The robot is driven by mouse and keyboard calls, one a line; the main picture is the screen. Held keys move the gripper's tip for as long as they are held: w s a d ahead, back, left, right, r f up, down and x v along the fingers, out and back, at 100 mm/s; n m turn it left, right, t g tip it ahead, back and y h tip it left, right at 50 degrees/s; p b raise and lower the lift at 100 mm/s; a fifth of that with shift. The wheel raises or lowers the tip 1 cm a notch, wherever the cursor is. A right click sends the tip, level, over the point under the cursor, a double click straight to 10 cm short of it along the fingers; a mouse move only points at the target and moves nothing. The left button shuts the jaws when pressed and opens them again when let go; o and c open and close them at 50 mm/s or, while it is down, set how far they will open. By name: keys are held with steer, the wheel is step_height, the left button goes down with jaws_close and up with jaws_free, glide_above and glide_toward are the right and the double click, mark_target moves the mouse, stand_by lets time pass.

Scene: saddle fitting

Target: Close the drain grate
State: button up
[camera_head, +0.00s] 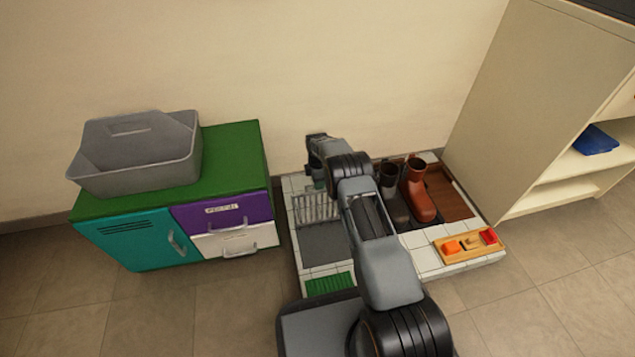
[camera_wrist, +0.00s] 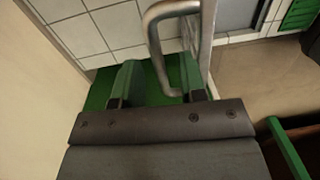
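The drain grate (camera_head: 315,207) is a grey metal slatted panel that stands raised at the back left of the tiled platform. The grey drain recess (camera_head: 322,243) lies uncovered in front of it. In the wrist view the grate (camera_wrist: 209,40) shows almost edge-on, with a bent metal handle (camera_wrist: 155,38) on its near side. My gripper (camera_wrist: 158,82) has two green fingers spread apart. The lower end of the handle reaches into the gap between them, closer to the right finger. In the head view my gripper is mostly hidden behind my arm and the grate.
A dark boot (camera_head: 392,195) and a brown boot (camera_head: 417,190) stand right of my arm. A wooden tray (camera_head: 445,258) with coloured pieces lies at the front right. A green mat (camera_head: 330,284) lies at the front left. The wall is close behind the platform.

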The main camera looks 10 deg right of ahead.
jaws_close()
stand_by(0.3)
steer(key=shift+r, duration=0.1)
